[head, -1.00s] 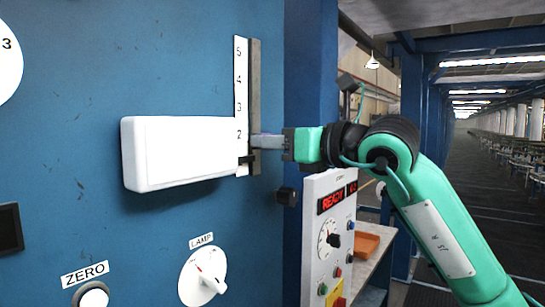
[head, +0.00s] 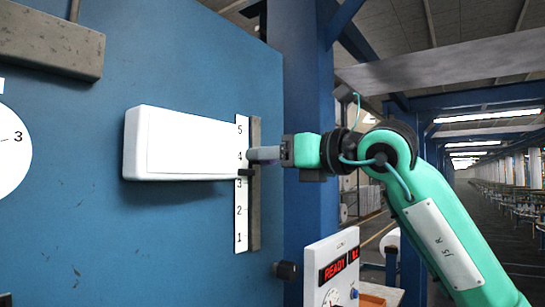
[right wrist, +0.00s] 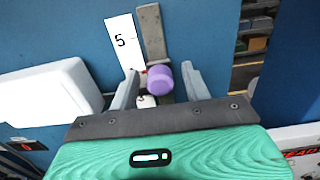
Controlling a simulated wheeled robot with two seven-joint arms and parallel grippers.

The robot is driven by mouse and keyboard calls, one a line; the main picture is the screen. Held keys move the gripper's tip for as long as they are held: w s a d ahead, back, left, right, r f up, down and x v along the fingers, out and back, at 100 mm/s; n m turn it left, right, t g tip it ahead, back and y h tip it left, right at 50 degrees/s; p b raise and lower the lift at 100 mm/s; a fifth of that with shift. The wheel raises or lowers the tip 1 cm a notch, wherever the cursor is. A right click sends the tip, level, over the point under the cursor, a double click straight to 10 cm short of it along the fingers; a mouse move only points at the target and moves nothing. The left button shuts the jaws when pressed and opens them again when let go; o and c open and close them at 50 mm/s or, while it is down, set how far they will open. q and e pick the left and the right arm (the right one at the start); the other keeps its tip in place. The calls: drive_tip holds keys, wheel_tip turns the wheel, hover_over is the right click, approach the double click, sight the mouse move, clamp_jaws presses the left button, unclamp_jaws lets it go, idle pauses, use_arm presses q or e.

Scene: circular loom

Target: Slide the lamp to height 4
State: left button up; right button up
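The lamp is a white box (head: 185,145) on the blue panel; its right end reaches a white scale strip (head: 241,215) numbered 1 to 5. A black pointer (head: 245,172) sits between 3 and 4. In the right wrist view the lamp (right wrist: 45,92) is at the left. My right gripper (head: 265,153) is at the rail right of the scale. In the right wrist view its fingers (right wrist: 160,75) stand on either side of a purple knob (right wrist: 160,80); whether they press on it I cannot tell. My left gripper is not in view.
A grey rail (head: 255,220) runs beside the scale. A dark knob (head: 287,270) sticks out below it, at the panel's right edge. A control box with a red READY display (head: 338,266) stands at lower right. A grey bar (head: 50,42) is at upper left.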

drive_tip(key=b+v, duration=0.6)
drive_tip(key=v, duration=0.7)
drive_tip(key=shift+s+d, duration=0.25)
drive_tip(key=shift+d, duration=0.1)
drive_tip(key=shift+o, duration=0.3)
drive_tip(key=shift+w, duration=0.1)
idle(1.5)
